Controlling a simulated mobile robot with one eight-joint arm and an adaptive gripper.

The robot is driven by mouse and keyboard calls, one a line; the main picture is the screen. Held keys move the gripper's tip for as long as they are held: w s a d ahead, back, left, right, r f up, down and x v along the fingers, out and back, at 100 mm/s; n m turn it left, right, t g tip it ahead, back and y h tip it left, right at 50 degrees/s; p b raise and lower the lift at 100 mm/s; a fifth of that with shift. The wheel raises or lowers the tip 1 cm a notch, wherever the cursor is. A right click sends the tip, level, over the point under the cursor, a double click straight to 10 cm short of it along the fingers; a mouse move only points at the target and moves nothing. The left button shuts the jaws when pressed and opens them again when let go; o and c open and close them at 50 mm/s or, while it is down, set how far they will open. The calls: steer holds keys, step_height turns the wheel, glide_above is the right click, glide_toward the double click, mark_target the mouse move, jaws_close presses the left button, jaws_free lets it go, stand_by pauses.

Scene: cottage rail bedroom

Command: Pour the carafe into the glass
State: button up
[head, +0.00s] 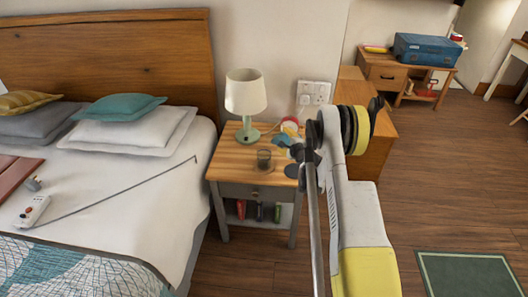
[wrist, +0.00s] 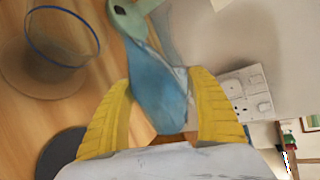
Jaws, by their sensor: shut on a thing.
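The carafe (wrist: 160,92) is blue and faceted, and sits between the two yellow fingers of my gripper (wrist: 162,78) in the wrist view. My gripper is shut on it. In the head view the carafe (head: 283,140) is partly hidden by my arm, at the right of the nightstand. I cannot tell its tilt well, nor its fill. The clear glass (head: 264,159) stands upright on the nightstand, left of my gripper. It also shows at the upper left of the wrist view (wrist: 62,50), with a blue rim, apart from the carafe.
The wooden nightstand (head: 229,168) carries a green-based lamp (head: 246,100) behind the glass and a dark disc (head: 292,171) near its front right. The disc also shows in the wrist view (wrist: 60,150). A bed (head: 150,205) is at left; a wall socket (head: 314,92) is behind.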

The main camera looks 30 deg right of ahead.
steer(key=shift+r, duration=0.3)
steer(key=shift+r+n+h, duration=0.4)
steer(key=shift+r+n, duration=0.05)
steer(key=shift+n, duration=0.15)
stand_by(0.5)
steer(key=shift+a+n+t+h, duration=0.25)
steer(key=shift+n+t+h, duration=0.05)
steer(key=shift+n, duration=0.1)
stand_by(2.5)
steer(key=shift+s, duration=0.1)
